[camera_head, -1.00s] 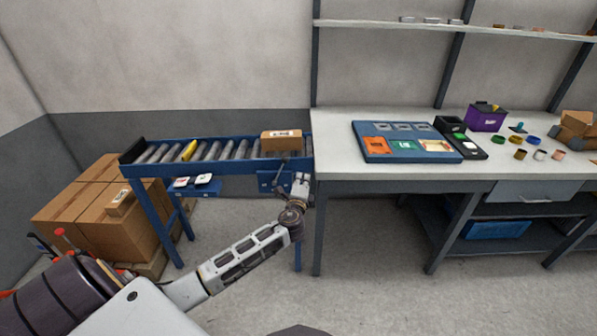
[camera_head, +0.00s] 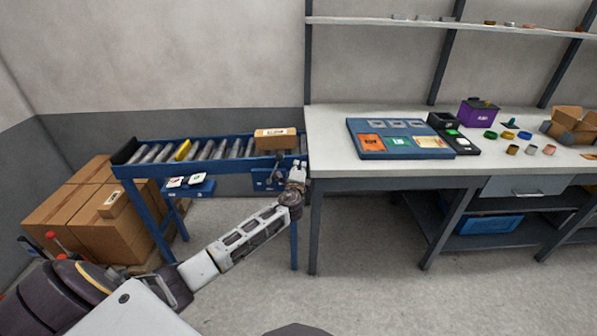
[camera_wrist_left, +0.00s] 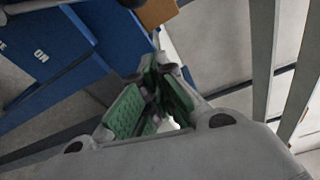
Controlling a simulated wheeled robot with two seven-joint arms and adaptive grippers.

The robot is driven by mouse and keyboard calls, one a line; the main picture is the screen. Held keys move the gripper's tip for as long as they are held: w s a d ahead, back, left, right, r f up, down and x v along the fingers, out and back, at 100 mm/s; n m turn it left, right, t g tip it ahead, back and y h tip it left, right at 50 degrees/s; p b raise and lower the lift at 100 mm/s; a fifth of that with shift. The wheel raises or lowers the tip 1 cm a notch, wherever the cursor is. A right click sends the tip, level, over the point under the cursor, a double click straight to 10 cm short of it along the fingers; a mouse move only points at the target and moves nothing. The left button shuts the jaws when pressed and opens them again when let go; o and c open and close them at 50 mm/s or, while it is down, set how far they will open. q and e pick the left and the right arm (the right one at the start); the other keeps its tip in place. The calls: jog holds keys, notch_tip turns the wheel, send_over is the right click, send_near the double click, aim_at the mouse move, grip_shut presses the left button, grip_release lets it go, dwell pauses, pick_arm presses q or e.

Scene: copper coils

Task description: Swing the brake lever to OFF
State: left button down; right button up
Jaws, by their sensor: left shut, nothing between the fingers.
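The blue brake plate (camera_head: 262,181) is on the front side of the roller conveyor near its right end. A dark lever (camera_head: 278,162) stands up from it, its lower part close to my gripper. My left gripper (camera_head: 297,171) is just right of the lever, shut and empty. In the left wrist view the green-padded fingers (camera_wrist_left: 150,103) are together with nothing held. The blue plate (camera_wrist_left: 48,75) there shows the word ON at upper left. Whether the fingers touch the lever cannot be told. My right gripper is not in view.
The conveyor (camera_head: 155,167) carries a cardboard box (camera_head: 275,139) above the plate. The workbench (camera_head: 335,140) stands close right of my gripper, its leg (camera_head: 315,230) near my forearm. Stacked cartons (camera_head: 85,205) stand at left. The floor in front is open.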

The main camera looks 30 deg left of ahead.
pick_arm(q)
jog(key=shift+x, duration=0.95)
jog(key=shift+w+a, duration=0.2)
jog(key=shift+w, duration=0.15)
jog(key=shift+a, duration=0.2)
jog(key=shift+s+a+r, duration=0.2)
jog(key=shift+s+a, duration=0.4)
jog(key=shift+s, duration=0.05)
jog(key=shift+s+a+r, duration=0.2)
jog(key=shift+s+a, duration=0.45)
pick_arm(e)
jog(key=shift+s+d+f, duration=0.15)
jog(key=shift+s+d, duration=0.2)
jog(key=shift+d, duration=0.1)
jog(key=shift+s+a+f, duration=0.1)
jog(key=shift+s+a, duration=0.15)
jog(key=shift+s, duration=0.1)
pick_arm(q)
jog(key=shift+s+a+r, duration=0.1)
jog(key=shift+a, duration=0.05)
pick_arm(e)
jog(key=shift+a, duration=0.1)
